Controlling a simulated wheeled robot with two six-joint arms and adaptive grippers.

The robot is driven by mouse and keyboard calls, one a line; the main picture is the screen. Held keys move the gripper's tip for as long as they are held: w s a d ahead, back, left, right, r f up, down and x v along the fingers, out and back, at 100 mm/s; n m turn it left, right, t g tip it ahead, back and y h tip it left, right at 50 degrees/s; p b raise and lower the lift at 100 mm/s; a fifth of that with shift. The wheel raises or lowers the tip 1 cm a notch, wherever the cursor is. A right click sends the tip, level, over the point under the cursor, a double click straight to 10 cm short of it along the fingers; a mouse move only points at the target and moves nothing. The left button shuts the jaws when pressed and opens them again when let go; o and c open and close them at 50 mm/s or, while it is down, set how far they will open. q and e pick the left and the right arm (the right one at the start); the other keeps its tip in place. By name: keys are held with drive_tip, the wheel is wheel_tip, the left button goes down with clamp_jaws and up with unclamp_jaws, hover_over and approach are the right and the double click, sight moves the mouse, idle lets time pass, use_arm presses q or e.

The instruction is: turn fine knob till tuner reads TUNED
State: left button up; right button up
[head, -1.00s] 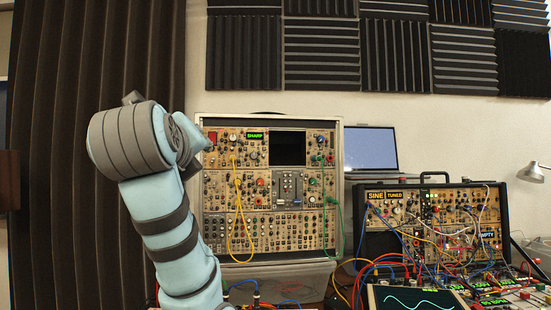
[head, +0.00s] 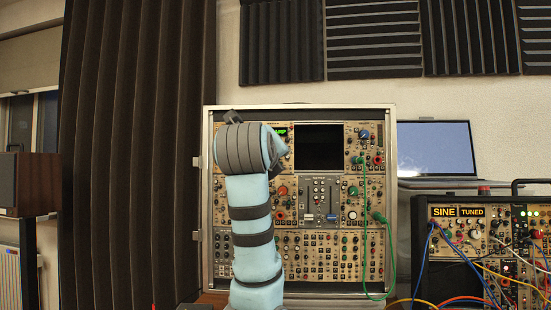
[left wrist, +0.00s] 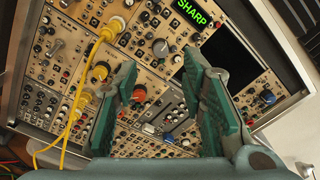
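The tuner display (left wrist: 192,12) is a small green screen reading SHARP in the left wrist view. In the head view the same display (head: 283,130) is partly hidden behind my left arm. A round, light-capped knob (left wrist: 160,47) is just below and left of the display; I cannot tell if it is the fine knob. My left gripper (left wrist: 160,72) has its two green fingers spread, with the panel behind the gap and nothing held. In the head view my left arm (head: 247,215) hides the gripper and part of the panel. My right gripper is not in view.
Yellow cables (left wrist: 88,70) hang at the panel's left, a green cable (head: 389,255) at its right. A second case (head: 490,245) with amber labels SINE and TUNED and many cables stands right. A laptop (head: 435,150) is behind. A speaker (head: 30,183) stands far left.

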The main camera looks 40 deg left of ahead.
use_arm(q)
drive_tip(key=x, duration=0.7)
drive_tip(key=shift+p, duration=0.3)
drive_tip(key=shift+d+f, duration=0.1)
clamp_jaws()
